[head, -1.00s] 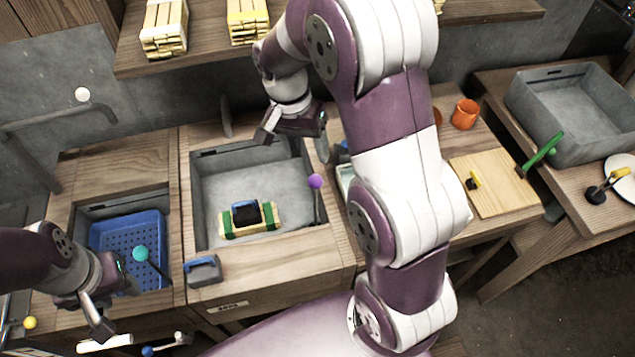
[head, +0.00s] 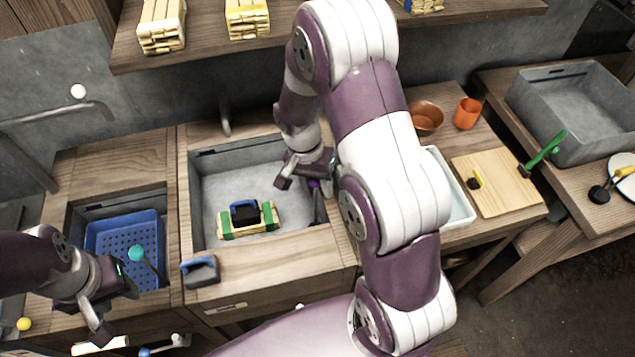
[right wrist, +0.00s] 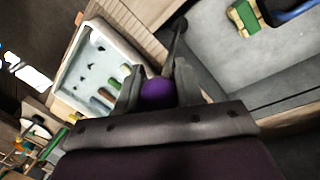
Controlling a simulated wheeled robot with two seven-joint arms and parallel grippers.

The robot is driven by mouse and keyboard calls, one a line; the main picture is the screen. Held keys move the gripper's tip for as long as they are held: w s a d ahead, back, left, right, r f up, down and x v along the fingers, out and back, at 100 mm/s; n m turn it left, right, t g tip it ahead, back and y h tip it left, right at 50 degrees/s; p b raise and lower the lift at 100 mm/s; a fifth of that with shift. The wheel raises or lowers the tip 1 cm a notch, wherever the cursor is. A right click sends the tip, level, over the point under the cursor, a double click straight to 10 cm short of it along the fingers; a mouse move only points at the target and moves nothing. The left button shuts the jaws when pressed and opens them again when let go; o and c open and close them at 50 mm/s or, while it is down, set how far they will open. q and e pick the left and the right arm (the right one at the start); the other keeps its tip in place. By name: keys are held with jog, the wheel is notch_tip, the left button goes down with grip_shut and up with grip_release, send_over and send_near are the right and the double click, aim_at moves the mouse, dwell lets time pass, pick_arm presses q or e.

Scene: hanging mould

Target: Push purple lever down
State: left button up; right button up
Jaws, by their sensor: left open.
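The purple lever is a dark rod (head: 320,208) with a purple ball knob (head: 314,183), at the right edge of the middle sink. My right gripper (head: 306,172) is over the knob and partly hides it in the head view. In the right wrist view, the purple knob (right wrist: 158,92) shows between the two separated fingers (right wrist: 158,85). Whether they touch it cannot be told. My left gripper (head: 112,308) is open and empty at the lower left, near the teal-knobbed lever (head: 137,254).
The middle sink (head: 215,180) holds a wooden block bundle (head: 248,220) with green bands. A blue basket (head: 110,235) sits in the left sink. A grey-blue handled block (head: 201,271) lies on the front edge. A white tray (head: 462,208) is right of my right arm.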

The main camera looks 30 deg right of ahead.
aim_at(316, 205)
grip_shut()
notch_tip(316, 205, down, 4)
jog(key=b, duration=0.3)
jog(key=shift+s+f, duration=0.15)
jog(key=shift+o, duration=1.6)
grip_release()
jog(key=shift+f, duration=0.1)
jog(key=o, duration=0.3)
jog(key=shift+w, duration=0.2)
